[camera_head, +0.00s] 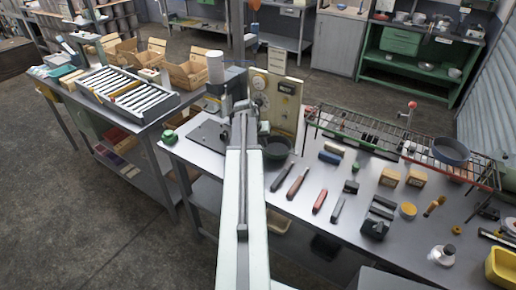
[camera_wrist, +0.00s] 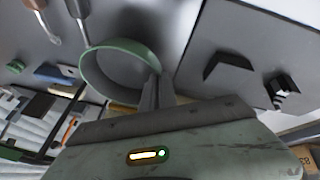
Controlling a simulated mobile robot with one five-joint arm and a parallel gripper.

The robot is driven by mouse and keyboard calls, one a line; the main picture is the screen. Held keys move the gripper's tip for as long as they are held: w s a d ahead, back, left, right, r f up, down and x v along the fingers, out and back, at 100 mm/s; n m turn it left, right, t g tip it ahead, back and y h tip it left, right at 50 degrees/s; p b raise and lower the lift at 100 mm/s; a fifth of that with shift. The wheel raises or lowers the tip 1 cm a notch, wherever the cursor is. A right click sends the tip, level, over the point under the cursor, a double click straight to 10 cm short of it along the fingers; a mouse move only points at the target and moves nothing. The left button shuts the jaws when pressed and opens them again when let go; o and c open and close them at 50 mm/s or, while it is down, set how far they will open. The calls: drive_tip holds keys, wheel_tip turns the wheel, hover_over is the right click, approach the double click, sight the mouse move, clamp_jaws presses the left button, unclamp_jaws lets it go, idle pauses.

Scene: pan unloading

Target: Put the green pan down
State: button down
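The green pan (camera_wrist: 112,84) is in the wrist view, a round pan with a pale green rim. My gripper (camera_wrist: 153,92) has its fingers close together at the pan's edge and looks shut on it. In the head view the green pan (camera_head: 278,148) shows just right of my arm, over the left part of the metal table (camera_head: 300,207). My fingertips are mostly hidden behind my arm there. Dark shading lies on the table near the pan; I cannot tell whether its base touches the surface.
A gauge panel (camera_head: 287,90) stands behind my gripper. A dark plate (camera_head: 208,136) lies left of my arm.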

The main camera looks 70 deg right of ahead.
drive_tip(key=shift+w+d, duration=0.15)
drive_tip(key=shift+d, duration=0.1)
drive_tip(key=f+b, duration=0.3)
drive_tip(key=shift+s+f+b, duration=0.2)
drive_tip(key=shift+f+b, duration=0.15)
drive_tip(key=shift+w+f, duration=0.1)
drive_tip(key=shift+w+a+r, duration=0.15)
drive_tip(key=shift+w+r, duration=0.05)
drive_tip(key=c, duration=2.1)
unclamp_jaws()
drive_tip(key=shift+f, duration=0.2)
drive_tip(key=o, duration=0.4)
drive_tip(key=shift+r, duration=0.15)
